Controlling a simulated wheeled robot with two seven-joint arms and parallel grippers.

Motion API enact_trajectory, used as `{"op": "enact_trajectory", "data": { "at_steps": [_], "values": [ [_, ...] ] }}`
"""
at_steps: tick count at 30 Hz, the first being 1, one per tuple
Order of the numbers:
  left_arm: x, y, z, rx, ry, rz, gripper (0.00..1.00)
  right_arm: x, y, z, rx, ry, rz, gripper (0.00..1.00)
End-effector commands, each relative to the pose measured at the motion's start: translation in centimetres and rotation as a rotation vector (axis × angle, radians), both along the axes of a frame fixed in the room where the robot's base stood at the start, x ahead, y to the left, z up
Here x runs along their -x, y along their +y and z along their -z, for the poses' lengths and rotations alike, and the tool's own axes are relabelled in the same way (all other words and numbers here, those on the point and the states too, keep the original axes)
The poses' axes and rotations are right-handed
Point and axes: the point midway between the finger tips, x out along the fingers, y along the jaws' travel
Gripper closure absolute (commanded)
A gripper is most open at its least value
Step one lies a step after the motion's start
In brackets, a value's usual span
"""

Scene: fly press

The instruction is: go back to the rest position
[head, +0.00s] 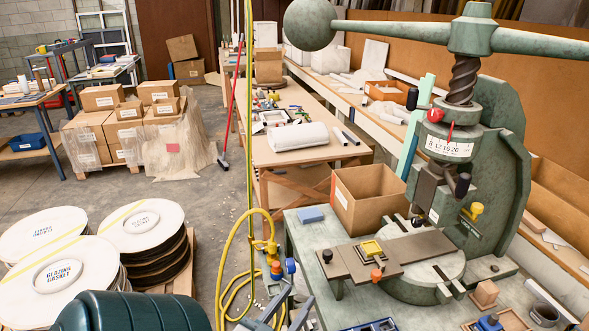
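My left gripper (284,311) shows at the bottom edge of the head view, partly cut off. Its grey fingers stand apart, and I see nothing held between them. It is in front of the left edge of the press bench (309,240), close to the yellow hose (226,280). My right gripper is not in view. The green fly press (455,165) stands on the bench at the right, with its ball-ended arm (310,25) across the top. A yellow-topped fixture (371,248) sits on the plate in front of the press.
An open cardboard box (368,195) and a blue block (310,215) are on the bench. Small parts lie at its front right. Round gasket stacks (142,226) stand at the left on a pallet. Cartons (100,98) are farther back. Open floor (195,205) lies between.

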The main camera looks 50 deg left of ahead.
Motion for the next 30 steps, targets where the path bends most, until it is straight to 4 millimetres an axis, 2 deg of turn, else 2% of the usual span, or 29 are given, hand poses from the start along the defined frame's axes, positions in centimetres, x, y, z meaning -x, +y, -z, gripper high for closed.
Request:
{"op": "enact_trajectory", "data": {
  "at_steps": [13,17,23,26,30],
  "values": [
    [-0.1,0.0,0.1,0.002,0.004,0.0,0.6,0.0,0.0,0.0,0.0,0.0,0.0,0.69],
    [-0.3,-0.3,0.7,0.017,0.032,-0.001,0.6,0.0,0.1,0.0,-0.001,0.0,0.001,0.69],
    [-1.2,-1.9,3.4,0.066,0.171,0.007,0.6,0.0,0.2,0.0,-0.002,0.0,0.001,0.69],
    [-1.4,-3.6,5.8,0.103,0.29,0.025,0.6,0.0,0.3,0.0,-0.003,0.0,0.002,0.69],
    [-0.9,-6.9,9.2,0.14,0.487,0.079,0.6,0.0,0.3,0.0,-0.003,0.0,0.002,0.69]
  ]
}}
